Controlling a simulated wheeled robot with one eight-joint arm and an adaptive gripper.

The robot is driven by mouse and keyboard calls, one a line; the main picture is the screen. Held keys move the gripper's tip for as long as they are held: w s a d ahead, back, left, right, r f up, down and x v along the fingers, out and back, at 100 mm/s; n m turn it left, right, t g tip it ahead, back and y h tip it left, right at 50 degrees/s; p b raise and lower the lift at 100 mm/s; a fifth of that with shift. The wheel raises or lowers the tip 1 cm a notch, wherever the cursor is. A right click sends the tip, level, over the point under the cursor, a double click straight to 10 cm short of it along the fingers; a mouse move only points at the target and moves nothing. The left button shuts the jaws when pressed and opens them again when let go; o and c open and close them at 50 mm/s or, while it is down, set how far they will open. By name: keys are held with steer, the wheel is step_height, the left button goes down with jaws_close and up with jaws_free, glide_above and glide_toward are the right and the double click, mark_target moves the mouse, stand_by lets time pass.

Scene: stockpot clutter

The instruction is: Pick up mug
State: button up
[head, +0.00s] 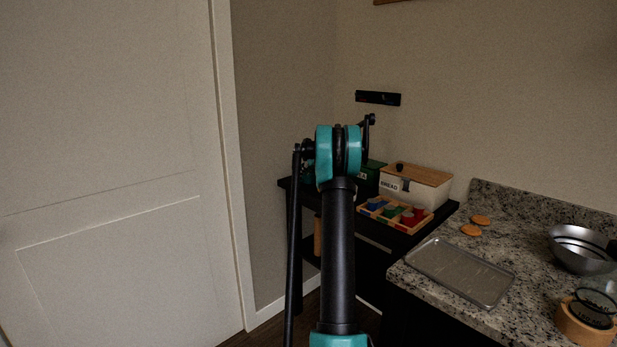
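No mug can be made out for certain. Small blue, green and red cup-like items (413,217) sit in a wooden tray (428,222) on the dark cabinet in the corner; they are too small to tell whether one is a mug. My arm stands in the middle of the head view and covers part of the cabinet. My gripper cannot be picked out; it may be hidden behind the teal joint.
A white bread box (414,187) with a wooden lid stands behind the tray. The granite counter (520,249) at right holds a flat metal tray (460,271), two round brown pieces (471,230), a metal bowl (581,250) and a round wooden-sided item (584,325). A white door (110,170) fills the left.

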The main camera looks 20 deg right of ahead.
mark_target(299, 177)
steer(key=shift+x, duration=3.9)
steer(key=shift+a, duration=0.1)
steer(key=shift+c, duration=0.2)
jaws_close()
